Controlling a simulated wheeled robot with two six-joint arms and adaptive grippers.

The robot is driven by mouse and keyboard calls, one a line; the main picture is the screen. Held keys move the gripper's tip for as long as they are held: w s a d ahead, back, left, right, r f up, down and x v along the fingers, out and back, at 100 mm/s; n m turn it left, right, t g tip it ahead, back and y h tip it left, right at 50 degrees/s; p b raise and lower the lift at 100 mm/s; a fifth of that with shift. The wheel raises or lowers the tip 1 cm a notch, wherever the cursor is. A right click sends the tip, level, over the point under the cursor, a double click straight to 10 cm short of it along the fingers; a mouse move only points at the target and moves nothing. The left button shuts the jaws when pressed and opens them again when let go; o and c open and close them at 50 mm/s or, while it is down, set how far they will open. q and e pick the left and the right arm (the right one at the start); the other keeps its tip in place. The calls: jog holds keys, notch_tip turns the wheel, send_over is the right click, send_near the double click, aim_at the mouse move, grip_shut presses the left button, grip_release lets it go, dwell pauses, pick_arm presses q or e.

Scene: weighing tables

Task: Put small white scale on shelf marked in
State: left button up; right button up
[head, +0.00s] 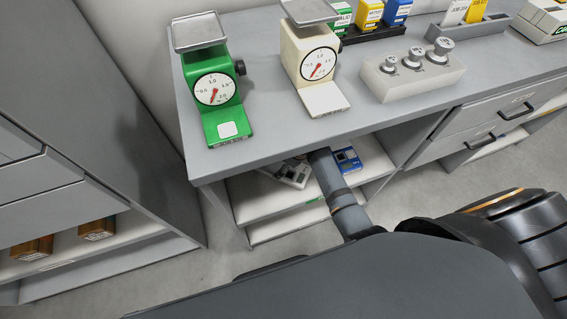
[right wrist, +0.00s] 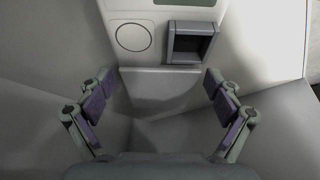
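A small white scale (head: 293,174) with a dark display lies on the open shelf (head: 250,196) under the grey table, partly hidden by the tabletop and my arm. My right arm reaches down beside it, and the tabletop hides most of the hand in the head view. A white device with a round button and a square grey recess (right wrist: 160,40), seemingly this scale, lies just beyond the fingertips. My left gripper is not in view. I cannot read any "in" mark.
A blue device (head: 347,160) lies on the shelf right of my arm. A green dial scale (head: 214,90), a cream dial scale (head: 312,65) and a weight block (head: 412,75) stand on the tabletop (head: 260,140). A grey cabinet (head: 100,110) stands left.

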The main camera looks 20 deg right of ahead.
dwell(0.3)
jog(key=p+v, duration=0.1)
jog(key=v, duration=0.5)
jog(key=shift+w+r+p, duration=0.1)
jog(key=shift+p, duration=0.3)
jog(key=s+d, duration=0.8)
jog(key=shift+d+f, duration=0.2)
jog(key=shift+f, duration=0.2)
jog(key=shift+s, duration=0.1)
